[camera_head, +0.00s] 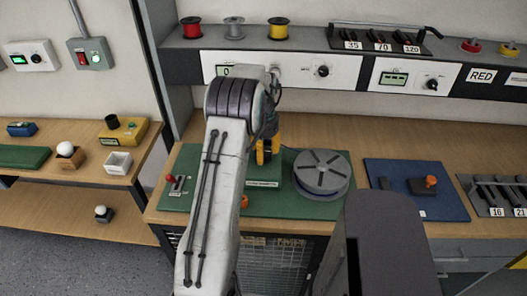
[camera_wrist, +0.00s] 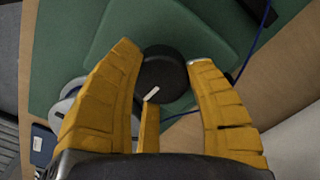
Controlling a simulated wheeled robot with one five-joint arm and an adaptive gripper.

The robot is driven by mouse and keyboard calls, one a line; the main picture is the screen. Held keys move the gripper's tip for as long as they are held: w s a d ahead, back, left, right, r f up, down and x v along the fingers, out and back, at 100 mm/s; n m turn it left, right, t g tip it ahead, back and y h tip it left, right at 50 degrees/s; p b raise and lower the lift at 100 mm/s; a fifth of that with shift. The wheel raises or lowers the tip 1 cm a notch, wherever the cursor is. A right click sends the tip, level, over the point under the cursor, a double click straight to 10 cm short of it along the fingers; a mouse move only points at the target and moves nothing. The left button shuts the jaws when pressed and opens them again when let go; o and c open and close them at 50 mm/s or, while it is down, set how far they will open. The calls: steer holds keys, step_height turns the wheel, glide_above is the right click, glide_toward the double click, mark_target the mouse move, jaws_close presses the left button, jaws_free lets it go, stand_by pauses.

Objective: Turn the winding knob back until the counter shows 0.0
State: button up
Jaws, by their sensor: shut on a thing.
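The winding knob (camera_wrist: 165,72) is black and round with a white pointer line, seen between my yellow fingers in the wrist view. My gripper (camera_wrist: 163,55) is shut on it, one finger on each side. In the head view my gripper (camera_head: 267,152) points down at the green winding board (camera_head: 285,207), and my arm hides the knob. A grey slotted reel (camera_head: 322,171) sits to the right on the board; it also shows in the wrist view (camera_wrist: 66,104). No counter reading can be made out; a green display (camera_head: 226,71) on the wall panel is partly covered by my arm.
A red-tipped lever (camera_head: 171,178) stands at the board's left. A blue mat (camera_head: 415,190) with an orange-knobbed part lies to the right. A shelf (camera_head: 300,48) with red, grey and yellow spools runs along the back. A blue cable (camera_wrist: 262,30) shows in the wrist view.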

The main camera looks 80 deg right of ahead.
steer(key=n, duration=0.4)
steer(key=shift+f, duration=0.1)
steer(key=shift+n, duration=1.9)
steer(key=o, duration=1.2)
step_height(320, 180, up, 12)
steer(key=shift+r, duration=0.1)
